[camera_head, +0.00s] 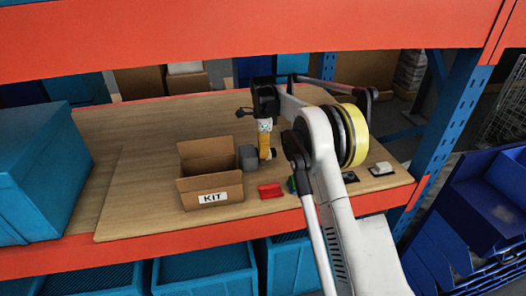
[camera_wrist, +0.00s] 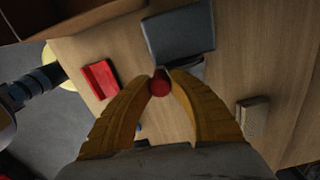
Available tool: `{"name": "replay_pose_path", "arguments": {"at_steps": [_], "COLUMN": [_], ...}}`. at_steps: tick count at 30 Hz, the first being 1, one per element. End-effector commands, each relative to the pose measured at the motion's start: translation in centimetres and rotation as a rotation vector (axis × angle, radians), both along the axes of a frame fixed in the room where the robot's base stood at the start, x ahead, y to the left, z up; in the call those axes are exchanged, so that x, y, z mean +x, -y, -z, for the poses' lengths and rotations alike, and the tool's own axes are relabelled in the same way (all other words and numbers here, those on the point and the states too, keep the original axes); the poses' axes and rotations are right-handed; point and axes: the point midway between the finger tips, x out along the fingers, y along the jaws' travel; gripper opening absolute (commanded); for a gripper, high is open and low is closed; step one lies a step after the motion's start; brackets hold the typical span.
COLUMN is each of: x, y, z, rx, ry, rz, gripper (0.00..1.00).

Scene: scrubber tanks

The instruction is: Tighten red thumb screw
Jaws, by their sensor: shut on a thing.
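The red thumb screw (camera_wrist: 160,86) shows in the wrist view between the two yellow fingertips. My gripper (camera_wrist: 160,76) is shut on it, with a finger on each side. In the head view my gripper (camera_head: 265,155) points down beside a grey part (camera_head: 249,157) to the right of the kit box. A grey block (camera_wrist: 180,36) lies just beyond the fingertips in the wrist view. The screw is hidden in the head view, and I cannot tell how far it is seated.
An open cardboard box marked KIT (camera_head: 190,199) stands on the wooden board (camera_head: 125,200). A red block (camera_head: 270,191) lies at the front, with small dark and pale items (camera_head: 381,169) to the right. A large blue bin (camera_head: 35,170) stands at the left.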

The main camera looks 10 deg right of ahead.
Motion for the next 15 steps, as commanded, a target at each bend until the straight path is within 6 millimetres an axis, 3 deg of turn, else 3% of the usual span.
{"name": "replay_pose_path", "arguments": {"at_steps": [9, 15], "x": [0.03, 0.03], "y": [0.0, 0.0], "z": [-0.01, -0.02], "rx": [0.0, 0.0], "ry": [0.001, 0.001], "rz": [0.49, 0.559], "gripper": [0.0, 0.0]}}
